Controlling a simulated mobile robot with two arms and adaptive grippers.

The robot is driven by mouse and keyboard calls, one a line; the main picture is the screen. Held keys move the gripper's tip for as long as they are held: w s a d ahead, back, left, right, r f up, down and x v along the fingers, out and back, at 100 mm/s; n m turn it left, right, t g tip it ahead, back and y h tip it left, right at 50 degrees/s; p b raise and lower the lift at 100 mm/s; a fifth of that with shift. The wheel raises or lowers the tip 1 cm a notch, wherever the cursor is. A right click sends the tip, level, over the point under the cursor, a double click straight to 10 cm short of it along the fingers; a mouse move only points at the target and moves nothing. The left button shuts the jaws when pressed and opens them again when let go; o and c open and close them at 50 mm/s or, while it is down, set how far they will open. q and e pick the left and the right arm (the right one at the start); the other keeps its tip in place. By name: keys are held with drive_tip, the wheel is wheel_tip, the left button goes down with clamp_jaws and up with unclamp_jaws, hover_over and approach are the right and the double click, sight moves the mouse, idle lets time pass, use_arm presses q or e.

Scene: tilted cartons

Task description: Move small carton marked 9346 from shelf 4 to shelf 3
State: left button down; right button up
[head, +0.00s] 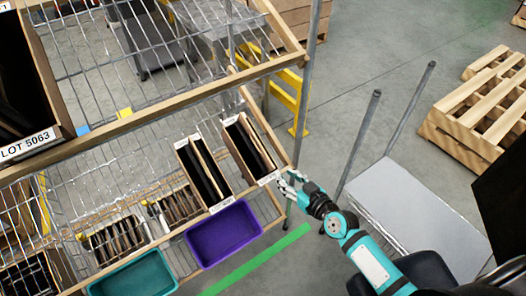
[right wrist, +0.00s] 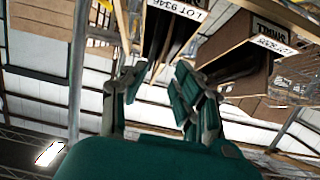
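The small carton marked 9346 (right wrist: 157,30) is at the top of the right wrist view, its label partly cut off. It appears to be the rightmost open-topped carton (head: 245,145) on the wire shelf in the head view, tilted and holding dark contents; its label is too small to read there. My right gripper (head: 291,181) is just off this carton's front lower corner. In the right wrist view the fingers of my right gripper (right wrist: 158,88) are spread with nothing visibly between them. Contact with the carton cannot be told. My left gripper is not in view.
A similar carton (head: 190,160) stands left of it. Purple (head: 225,236) and teal (head: 133,277) bins sit in front. A higher wire shelf (head: 200,88) holds a carton labelled LOT 5063 (head: 27,145). A grey post (head: 309,70) rises behind; a grey platform cart (head: 410,210) stands right.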

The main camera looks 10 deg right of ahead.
sight(266, 154)
drive_tip(key=w+a, duration=0.1)
drive_tip(key=w, duration=0.1)
drive_tip(key=w+a+b, duration=0.1)
drive_tip(key=w, duration=0.2)
drive_tip(key=w+a+r, duration=0.1)
drive_tip(key=w, duration=0.1)
drive_tip(key=shift+w+a+b, duration=0.15)
drive_tip(key=shift+w+b, duration=0.25)
drive_tip(key=shift+w+a+f, duration=0.2)
drive_tip(key=shift+w, duration=0.45)
drive_tip(key=shift+w+a+b, duration=0.1)
drive_tip(key=shift+w+b, duration=0.15)
drive_tip(key=shift+b, duration=0.05)
drive_tip(key=shift+c, duration=0.5)
drive_tip(key=c, duration=0.5)
